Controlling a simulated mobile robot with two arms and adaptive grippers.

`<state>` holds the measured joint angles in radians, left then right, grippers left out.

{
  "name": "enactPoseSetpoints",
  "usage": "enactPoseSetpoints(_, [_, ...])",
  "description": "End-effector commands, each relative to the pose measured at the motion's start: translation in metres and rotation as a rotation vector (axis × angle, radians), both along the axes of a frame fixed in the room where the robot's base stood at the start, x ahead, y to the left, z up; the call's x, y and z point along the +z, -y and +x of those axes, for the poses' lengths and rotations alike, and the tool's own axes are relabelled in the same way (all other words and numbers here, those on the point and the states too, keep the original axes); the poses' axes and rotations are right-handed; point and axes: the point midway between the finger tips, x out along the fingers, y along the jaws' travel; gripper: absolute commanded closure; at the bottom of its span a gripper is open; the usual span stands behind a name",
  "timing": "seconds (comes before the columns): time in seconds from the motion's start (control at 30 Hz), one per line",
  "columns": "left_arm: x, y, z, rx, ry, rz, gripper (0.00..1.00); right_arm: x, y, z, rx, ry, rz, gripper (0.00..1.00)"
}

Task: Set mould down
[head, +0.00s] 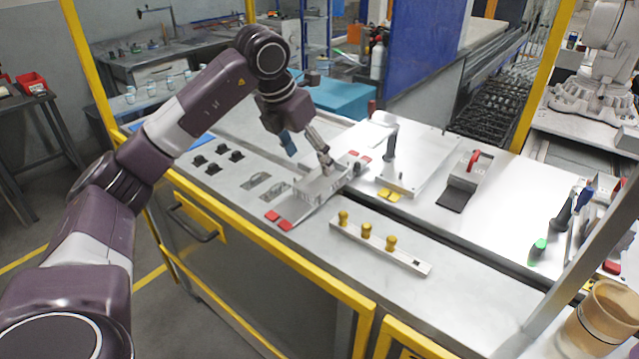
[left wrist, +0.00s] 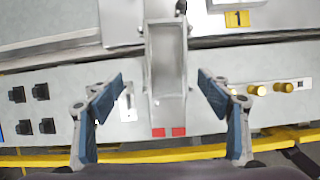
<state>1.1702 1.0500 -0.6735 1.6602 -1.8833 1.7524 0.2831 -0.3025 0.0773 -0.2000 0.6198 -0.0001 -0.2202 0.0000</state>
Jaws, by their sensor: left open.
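The mould looks like a grey metal trough. It sits on the bench top between red corner marks in the head view (head: 318,187), and in the left wrist view (left wrist: 166,75) it lies lengthwise in the middle. My left gripper (head: 308,156) is open above the mould. In the left wrist view its two blue-padded fingers (left wrist: 161,92) stand apart on either side of the mould, with gaps on both sides. The mould's underside is hidden, so I cannot tell exactly how it rests. My right gripper is not in view.
A bar with yellow knobs (head: 367,231) lies right of the mould. Small black blocks (head: 212,168) lie to the left. A raised plate with a post (head: 415,165) stands behind. A yellow-framed edge (head: 262,258) runs along the front. A green-capped item (head: 538,250) stands further right.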

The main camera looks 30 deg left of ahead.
Motion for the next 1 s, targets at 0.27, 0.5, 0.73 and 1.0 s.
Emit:
enactPoseSetpoints(0.27, [-0.029, 0.008, 0.014, -0.005, -0.005, -0.004, 0.29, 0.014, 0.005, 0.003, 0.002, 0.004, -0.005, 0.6])
enactPoseSetpoints(0.5, [-0.058, 0.013, 0.027, -0.004, -0.003, -0.004, 0.29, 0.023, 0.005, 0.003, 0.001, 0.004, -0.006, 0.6])
enactPoseSetpoints(0.73, [-0.062, 0.014, 0.029, -0.005, 0.001, -0.005, 0.29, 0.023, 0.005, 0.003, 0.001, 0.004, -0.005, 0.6])
enactPoseSetpoints(1.0, [-0.062, 0.013, 0.029, -0.005, 0.001, -0.005, 0.53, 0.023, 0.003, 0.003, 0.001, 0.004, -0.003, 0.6])
